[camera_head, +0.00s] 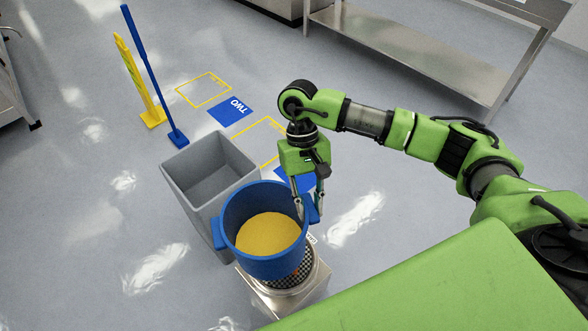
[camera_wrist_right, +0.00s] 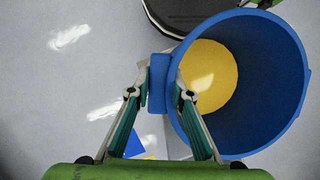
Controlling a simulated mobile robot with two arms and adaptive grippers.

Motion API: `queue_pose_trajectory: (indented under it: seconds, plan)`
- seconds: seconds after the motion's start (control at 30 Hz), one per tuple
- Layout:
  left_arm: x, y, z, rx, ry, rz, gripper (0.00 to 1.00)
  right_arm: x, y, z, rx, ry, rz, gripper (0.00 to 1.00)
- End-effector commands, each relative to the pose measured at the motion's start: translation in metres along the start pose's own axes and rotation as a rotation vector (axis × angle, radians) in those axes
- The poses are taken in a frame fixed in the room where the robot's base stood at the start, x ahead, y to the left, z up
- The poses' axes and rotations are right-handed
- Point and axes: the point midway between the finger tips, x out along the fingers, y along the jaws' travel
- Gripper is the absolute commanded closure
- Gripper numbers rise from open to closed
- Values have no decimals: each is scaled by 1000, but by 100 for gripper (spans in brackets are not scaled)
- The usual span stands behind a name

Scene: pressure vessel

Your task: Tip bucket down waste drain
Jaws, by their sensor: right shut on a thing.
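The blue bucket (camera_head: 262,262) holds a yellow mass (camera_head: 268,235) low inside it. My right gripper (camera_head: 309,212) is shut on the bucket's side handle, at the right of its rim. In the right wrist view the fingers (camera_wrist_right: 166,82) pinch the blue handle, and the bucket (camera_wrist_right: 262,95) opens toward the camera with the yellow inside. The bucket looks close to upright. Below it is a steel drain unit (camera_head: 305,298) with a checkered top, partly hidden by the bucket; I cannot tell the gap between them. My left gripper does not show.
A tall grey open bin (camera_head: 180,185) stands beside the bucket on the left. A steel table (camera_head: 420,45) stands at the back right.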

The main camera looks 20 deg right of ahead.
Motion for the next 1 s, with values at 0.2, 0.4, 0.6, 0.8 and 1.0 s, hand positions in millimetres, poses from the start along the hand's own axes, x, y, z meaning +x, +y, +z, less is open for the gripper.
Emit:
queue_pose_trajectory:
  seconds: [0.2,0.4,0.6,0.8,1.0]
  plan:
    - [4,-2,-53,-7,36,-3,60,5,-1,-62,80,2,-40,100]
    - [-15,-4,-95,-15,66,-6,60,1,0,-107,151,2,-72,100]
    - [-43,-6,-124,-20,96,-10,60,-4,0,-143,219,3,-103,100]
    - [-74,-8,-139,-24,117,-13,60,-9,0,-164,270,4,-126,100]
    - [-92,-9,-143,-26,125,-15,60,-14,0,-172,293,3,-136,100]
